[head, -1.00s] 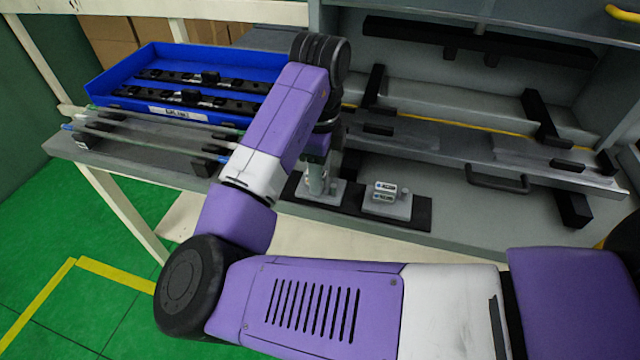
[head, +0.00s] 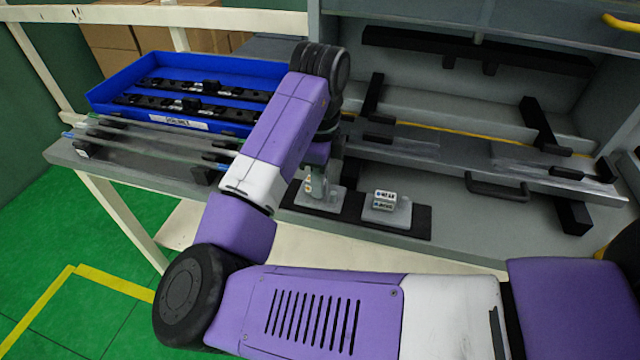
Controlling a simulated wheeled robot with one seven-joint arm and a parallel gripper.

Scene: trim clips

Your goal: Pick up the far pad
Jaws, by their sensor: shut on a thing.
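A dark strip (head: 352,219) at the front of the bench carries two grey bases. My gripper (head: 315,186) is low over the left base (head: 326,204), partly hidden behind my own purple arm. It is shut on a small pad (head: 308,184), of which only a pale face with yellowish marks shows. I cannot tell whether this pad still touches the base. Another pad, a small white block with dark lettering (head: 384,200), sits on the right base (head: 400,216), apart from my gripper.
A blue tray (head: 118,92) with dark trim parts stands at the back left. Clear strips (head: 150,142) lie on supports before it. A grey fixture with rails (head: 460,150) and a dark handle (head: 497,187) fills the right side.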

